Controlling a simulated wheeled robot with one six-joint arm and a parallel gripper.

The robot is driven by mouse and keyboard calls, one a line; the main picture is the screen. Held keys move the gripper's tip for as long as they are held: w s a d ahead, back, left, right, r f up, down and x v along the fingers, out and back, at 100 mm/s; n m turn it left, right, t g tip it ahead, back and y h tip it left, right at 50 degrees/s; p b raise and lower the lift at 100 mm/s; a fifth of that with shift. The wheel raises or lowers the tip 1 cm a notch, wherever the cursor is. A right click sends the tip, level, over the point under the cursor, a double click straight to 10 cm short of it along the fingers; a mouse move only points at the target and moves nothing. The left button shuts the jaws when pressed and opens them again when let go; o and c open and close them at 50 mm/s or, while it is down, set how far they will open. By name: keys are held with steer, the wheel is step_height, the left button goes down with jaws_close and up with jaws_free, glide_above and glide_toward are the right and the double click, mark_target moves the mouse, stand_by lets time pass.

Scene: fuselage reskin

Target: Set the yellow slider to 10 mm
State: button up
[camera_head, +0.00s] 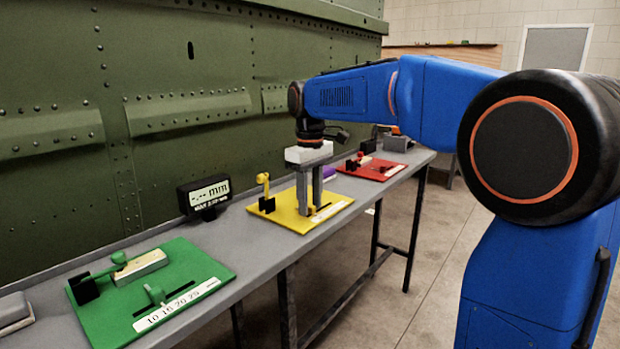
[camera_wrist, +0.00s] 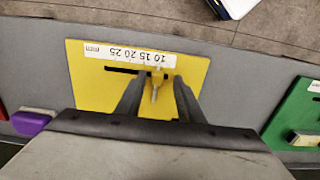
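The yellow board (camera_head: 338,197) lies on the grey bench, with a slot and a white scale strip (camera_wrist: 128,54). The strip's numbers are small and appear upside down in the wrist view. The yellow slider (camera_wrist: 155,92) is a thin upright post near the right end of the slot in the wrist view. My gripper (camera_wrist: 159,80) is open, with one finger on each side of the post and visible gaps. A yellow clamp (camera_head: 264,190) with a black block stands at the board's left.
A digital display (camera_head: 205,195) shows dashes and "mm". A green board (camera_head: 200,262) with its own slider lies to the left, a red board (camera_head: 372,168) to the right. A purple block (camera_wrist: 30,123) lies beside the yellow board. The riveted green panel (camera_head: 150,60) stands behind the bench.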

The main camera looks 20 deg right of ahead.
mark_target(310, 206)
step_height(310, 206, up, 17)
stand_by(0.5)
steer(key=s+d+f+m+t, duration=0.2)
steer(key=s+d+f+m, duration=0.1)
steer(key=s+f, duration=1.3)
steer(key=s+d+f+m+t, duration=0.2)
steer(key=s+d+f+m, duration=0.2)
steer(key=s+f, duration=1.2)
steer(key=shift+d+f+t, duration=0.15)
steer(key=shift+d+t, duration=0.25)
steer(key=shift+d, duration=0.75)
stand_by(0.3)
